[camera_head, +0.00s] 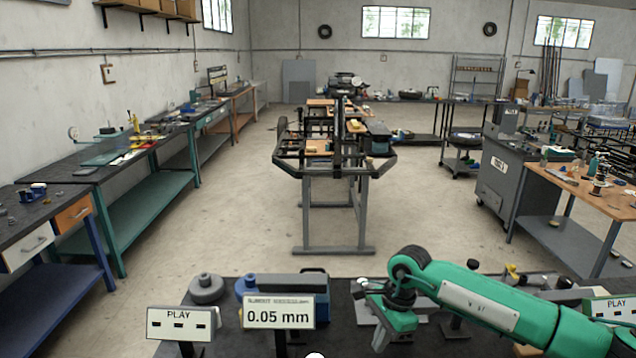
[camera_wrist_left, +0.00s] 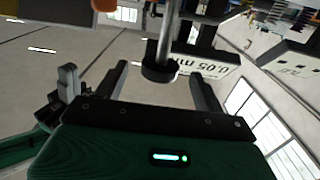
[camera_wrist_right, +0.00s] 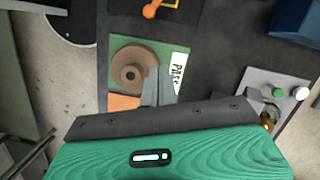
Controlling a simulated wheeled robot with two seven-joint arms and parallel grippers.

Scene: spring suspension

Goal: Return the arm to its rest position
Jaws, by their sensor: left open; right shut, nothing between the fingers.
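My right arm comes in from the right in the head view, green with a grey plate, and its gripper (camera_head: 385,320) hangs over the dark bench at the front. Its fingertips are hard to make out there. In the right wrist view the right gripper (camera_wrist_right: 158,84) is shut and empty, in front of a brown ring-shaped part (camera_wrist_right: 135,68) on a green and orange plate. Whether they touch I cannot tell. My left gripper (camera_wrist_left: 162,78) is open in the left wrist view, its fingers on either side of a grey rod with a dark round end (camera_wrist_left: 160,70). The left arm is not visible in the head view.
A "0.05 mm" display (camera_head: 279,312) and a "PLAY" sign (camera_head: 181,323) stand on the front bench. A grey round part (camera_head: 206,289) and a blue device sit behind them. Open floor (camera_head: 220,235) separates this bench from the suspension frame stand (camera_head: 335,250).

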